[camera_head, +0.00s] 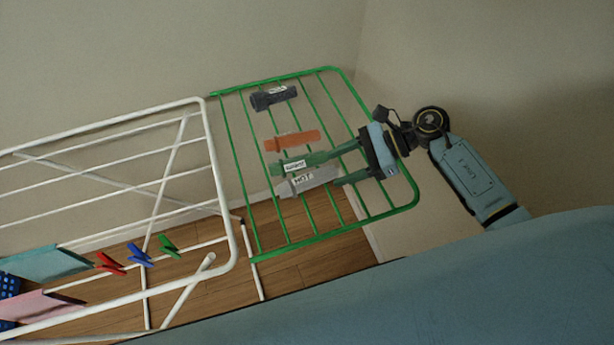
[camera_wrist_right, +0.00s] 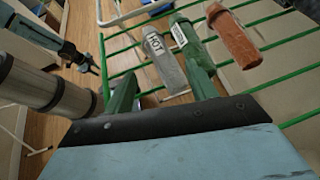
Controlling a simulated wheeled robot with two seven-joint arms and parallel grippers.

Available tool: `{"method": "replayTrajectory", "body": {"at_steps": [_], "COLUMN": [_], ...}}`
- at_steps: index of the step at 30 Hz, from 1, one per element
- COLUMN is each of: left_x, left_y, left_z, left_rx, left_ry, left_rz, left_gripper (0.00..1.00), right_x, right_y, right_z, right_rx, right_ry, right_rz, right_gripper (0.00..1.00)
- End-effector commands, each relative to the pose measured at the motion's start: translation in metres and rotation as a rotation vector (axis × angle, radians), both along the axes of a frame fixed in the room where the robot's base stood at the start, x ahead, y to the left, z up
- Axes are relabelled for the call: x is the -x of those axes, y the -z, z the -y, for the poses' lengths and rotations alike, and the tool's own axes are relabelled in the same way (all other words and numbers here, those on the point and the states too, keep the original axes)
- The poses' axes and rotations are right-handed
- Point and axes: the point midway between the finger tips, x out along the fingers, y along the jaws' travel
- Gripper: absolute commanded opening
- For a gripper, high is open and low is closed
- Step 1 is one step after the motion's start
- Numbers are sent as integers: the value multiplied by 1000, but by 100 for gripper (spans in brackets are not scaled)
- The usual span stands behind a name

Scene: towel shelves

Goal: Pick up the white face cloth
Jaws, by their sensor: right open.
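The white face cloth (camera_head: 312,182) looks like a pale grey strip with a label reading HOT. It lies across the green rails of the rack's right wing. It also shows in the right wrist view (camera_wrist_right: 168,70), just ahead of my right gripper's gap. My right gripper (camera_head: 335,169) is open, with its green fingers pointing left at the cloth's right end. Its fingers (camera_wrist_right: 160,85) lie on either side of the cloth's near end in the wrist view; contact cannot be told. What seems to be my left gripper (camera_wrist_right: 86,66) is small and dark at the wrist view's left.
A green labelled cloth (camera_head: 290,166) lies close beside the white one, by the upper finger. An orange cloth (camera_head: 291,140) and a dark cloth (camera_head: 274,97) lie farther up. The white rack (camera_head: 222,205) carries red (camera_head: 110,264), blue (camera_head: 140,255) and green (camera_head: 168,246) clips.

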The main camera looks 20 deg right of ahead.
Motion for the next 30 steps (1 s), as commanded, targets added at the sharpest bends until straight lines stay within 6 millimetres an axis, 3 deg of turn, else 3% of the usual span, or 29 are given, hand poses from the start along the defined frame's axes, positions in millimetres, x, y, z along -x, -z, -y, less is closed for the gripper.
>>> {"method": "replayTrajectory", "body": {"at_steps": [12, 19, 27, 30], "left_x": [-24, -22, -15, -14], "left_y": [-12, -17, -16, -16], "left_z": [2, 2, 1, 1], "left_rx": [4, 3, 3, 3], "left_ry": [3, 3, 3, 3], "left_rz": [37, 34, 24, 22], "left_gripper": [36, 36, 36, 36], "right_x": [-4, -7, -7, -7], "right_y": [17, 33, 35, 35], "right_z": [-37, -60, -62, -62], "right_rx": [-5, 0, 2, 2], "right_ry": [1, 1, 2, 2], "right_rz": [-2, 0, 1, 1], "right_gripper": [57, 57, 57, 45]}}
